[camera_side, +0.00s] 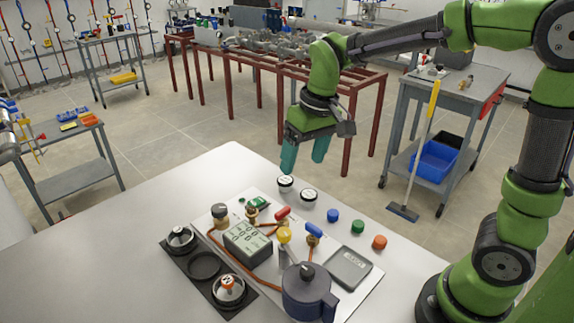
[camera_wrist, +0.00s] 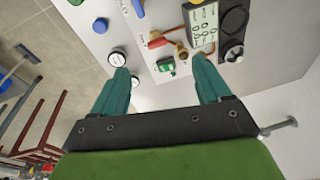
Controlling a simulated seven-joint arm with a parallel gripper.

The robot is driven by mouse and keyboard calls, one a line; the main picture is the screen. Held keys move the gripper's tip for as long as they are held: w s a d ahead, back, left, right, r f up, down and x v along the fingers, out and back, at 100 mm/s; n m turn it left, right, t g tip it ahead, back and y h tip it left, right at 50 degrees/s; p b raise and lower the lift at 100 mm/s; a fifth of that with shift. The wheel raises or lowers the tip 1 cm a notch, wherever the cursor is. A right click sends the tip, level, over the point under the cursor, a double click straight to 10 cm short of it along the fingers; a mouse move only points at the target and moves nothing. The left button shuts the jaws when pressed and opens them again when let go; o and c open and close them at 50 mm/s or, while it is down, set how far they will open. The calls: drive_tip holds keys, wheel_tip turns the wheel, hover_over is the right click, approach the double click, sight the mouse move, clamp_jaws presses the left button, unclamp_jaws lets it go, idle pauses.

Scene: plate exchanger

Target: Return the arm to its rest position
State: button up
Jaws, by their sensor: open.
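My gripper (camera_side: 304,158) hangs in the air over the back edge of the white table (camera_side: 150,180), its two teal fingers pointing down. In the wrist view my gripper (camera_wrist: 165,75) has its fingers well apart with nothing between them. The fingers are behind and above two round white-faced gauges (camera_side: 308,197), apart from the table top. My green arm reaches in from the right and is bent down at the wrist.
On the table stand a plate exchanger board with a digital meter (camera_side: 247,243), valves, a dark blue pot (camera_side: 308,291), and blue, green and orange caps (camera_side: 379,242). A grey cart (camera_side: 440,110) and red frame (camera_side: 270,70) stand behind. The table's left part is bare.

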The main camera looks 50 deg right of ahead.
drive_tip(key=s+d+r+m+t, duration=0.1)
drive_tip(key=s+t, duration=0.1)
drive_tip(key=s, duration=0.4)
drive_tip(key=s+r+m+t+y, duration=0.1)
drive_tip(key=s+r+t, duration=0.1)
drive_tip(key=s, duration=0.5)
drive_tip(key=shift+s+d+r+m+t, duration=0.2)
drive_tip(key=shift+d+m+t, duration=0.15)
drive_tip(key=shift+t, duration=0.25)
